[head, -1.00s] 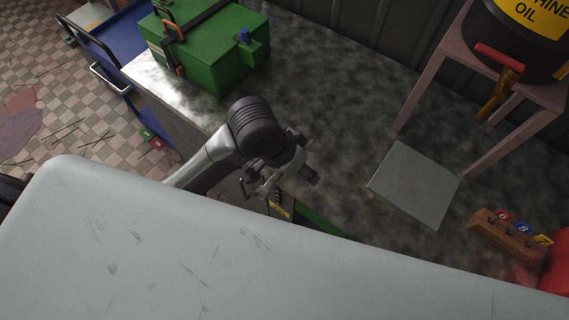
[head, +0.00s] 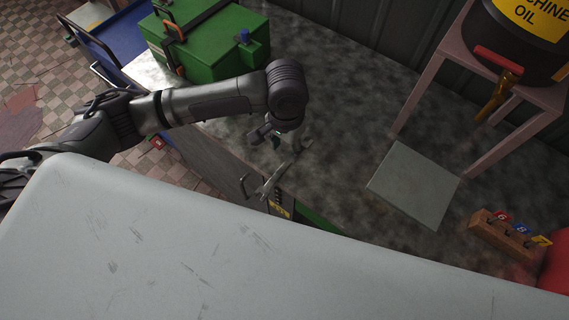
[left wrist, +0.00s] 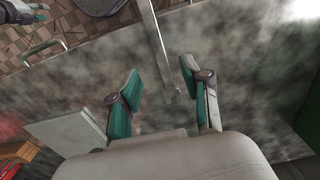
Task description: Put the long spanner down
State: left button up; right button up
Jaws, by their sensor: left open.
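The long spanner (head: 268,184) is silver and shows at the front edge of the bench in the head view, partly hidden by my pale body panel. In the left wrist view a long metal bar, which looks like the spanner (left wrist: 156,40), runs from the top edge to a small end between my fingers. My left gripper (head: 281,146) is open above the bench, behind the spanner in the head view. Its teal-padded fingers (left wrist: 160,78) stand apart on either side of the bar, with gaps. A grey and teal part, likely my right gripper (left wrist: 30,14), shows at the wrist view's corner.
A green box (head: 215,45) stands at the back left of the bench. A grey plate (head: 412,185) lies at the right, before a pink stand (head: 418,85) with an oil drum (head: 515,40). A wooden block (head: 505,235) with numbered tags is farther right. The middle bench top is bare.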

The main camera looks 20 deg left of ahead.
aim_at(286, 164)
pick_arm(q)
jog(key=shift+f, duration=0.85)
notch_tip(286, 164, down, 4)
jog(key=shift+d+f+p, duration=0.1)
jog(key=shift+p, duration=0.6)
jog(key=shift+w+f, duration=0.1)
jog(key=shift+f, duration=0.5)
grip_shut()
